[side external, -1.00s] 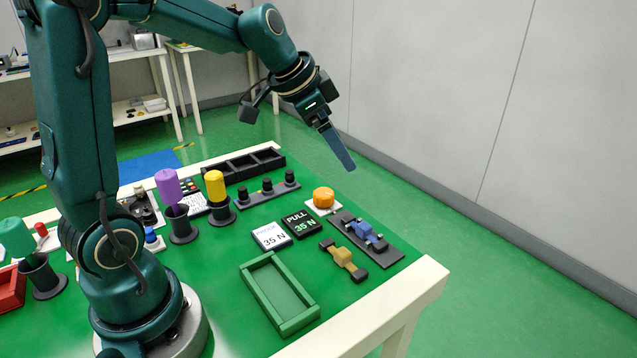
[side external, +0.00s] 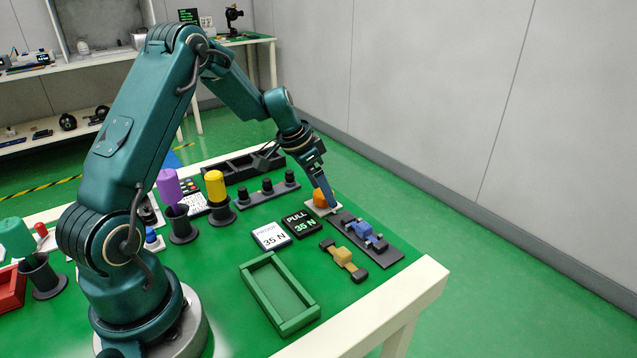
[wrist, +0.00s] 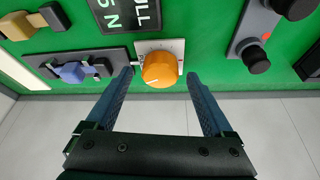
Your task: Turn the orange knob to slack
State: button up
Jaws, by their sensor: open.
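The orange knob (side external: 319,197) stands on a small white plate (side external: 322,210) near the far right edge of the green table top. My gripper (side external: 329,198) is low at the knob. In the wrist view my gripper (wrist: 160,74) is open, with one finger on each side of the knob and a gap to each. In the side view the fingers partly hide the knob.
A dark panel with a blue clamp (side external: 365,232) lies close beside the knob. A yellow-brown clamp (side external: 343,258), a black PULL 35 N display (side external: 301,224) and a white PROOF 35 N block (side external: 270,236) are nearby. A panel of black knobs (side external: 268,188) is behind left.

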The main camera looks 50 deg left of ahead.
grip_shut()
jog(key=c, duration=1.4)
grip_release()
jog(key=shift+o, duration=0.2)
jog(key=shift+n, duration=0.3)
jog(key=n+y, duration=0.1)
jog(key=n, duration=0.1)
jog(key=n+y, duration=0.1)
jog(key=n, duration=0.2)
jog(key=shift+w+d, duration=0.1)
jog(key=shift+d, duration=0.1)
jog(key=n+y, duration=0.1)
jog(key=n, duration=0.2)
jog(key=n+g+y, duration=0.1)
jog(key=n, duration=0.2)
jog(key=shift+w+d, duration=0.1)
jog(key=n+g, duration=0.1)
jog(key=n, duration=0.2)
jog(key=n+g+y, duration=0.1)
jog(key=n, duration=0.1)
jog(key=shift+w+d+n, duration=0.1)
jog(key=shift+w+n, duration=0.05)
jog(key=shift+n, duration=0.25)
jog(key=n+g, duration=0.2)
jog(key=n, duration=0.3)
jog(key=shift+w, duration=0.1)
jog(key=shift+n+g, duration=0.4)
jog(key=shift+n, duration=0.2)
